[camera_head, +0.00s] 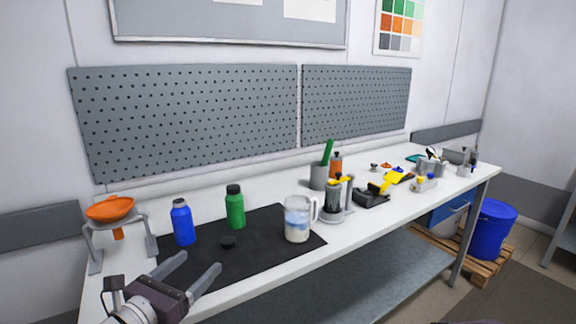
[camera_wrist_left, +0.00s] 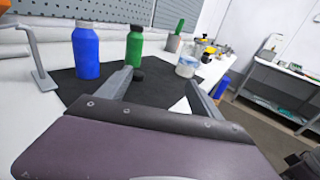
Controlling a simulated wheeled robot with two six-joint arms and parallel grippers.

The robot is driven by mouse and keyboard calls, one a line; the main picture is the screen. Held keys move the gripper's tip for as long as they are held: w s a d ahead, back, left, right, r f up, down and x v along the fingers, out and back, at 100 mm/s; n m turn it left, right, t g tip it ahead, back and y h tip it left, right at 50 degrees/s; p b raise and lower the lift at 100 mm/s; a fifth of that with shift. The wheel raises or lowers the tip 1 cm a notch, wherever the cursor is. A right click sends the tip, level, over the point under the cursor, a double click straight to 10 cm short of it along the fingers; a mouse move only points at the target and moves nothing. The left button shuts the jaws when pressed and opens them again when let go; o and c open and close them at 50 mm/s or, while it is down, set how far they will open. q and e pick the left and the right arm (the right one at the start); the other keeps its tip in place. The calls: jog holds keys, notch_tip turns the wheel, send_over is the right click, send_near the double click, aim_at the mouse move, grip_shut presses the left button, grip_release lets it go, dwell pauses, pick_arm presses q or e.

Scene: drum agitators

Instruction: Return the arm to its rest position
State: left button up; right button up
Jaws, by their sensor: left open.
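My left gripper (camera_head: 192,275) is open and empty at the front edge of the workbench, above the near left part of the black mat (camera_head: 262,262). Its two fingers also show in the left wrist view (camera_wrist_left: 158,84), with nothing between them. A blue bottle (camera_head: 182,222) and a green bottle with a black cap (camera_head: 235,207) stand upright beyond the gripper, apart from it. A small black lid (camera_head: 228,242) lies on the mat between the bottles and the gripper. A clear jug (camera_head: 298,218) with bluish-white contents stands on the mat to the right. My right gripper is not in view.
An orange funnel (camera_head: 110,208) sits on a grey stand at the left end of the white bench (camera_head: 350,238). Right of the jug stand a grey cup, an agitator device (camera_head: 334,205), a black tray (camera_head: 371,198) and several small items. A blue drum (camera_head: 490,230) stands on a pallet.

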pick_arm(q)
jog(key=s+d+f+m+g+h+b, duration=0.2)
jog(key=s+d+f+m+g, duration=0.5)
jog(key=f, duration=0.3)
jog(key=s+d+f+m+g+h+b, duration=0.1)
jog(key=s+d+f+m+g+b, duration=0.2)
jog(key=s+d+f+m+g, duration=0.5)
jog(key=s+a+f+m+g+y+b, duration=0.1)
jog(key=s+a+f+m+y, duration=0.25)
jog(key=f, duration=0.25)
jog(key=s+a+f+m+g+y, duration=0.1)
jog(key=s+a+f+m+y, duration=0.1)
jog(key=f+m, duration=0.35)
jog(key=w+a+f+m+t+y, duration=0.2)
jog(key=w+a+m+y, duration=0.2)
jog(key=a+m, duration=0.3)
notch_tip(320, 180, up, 24)
jog(key=p, duration=2.4)
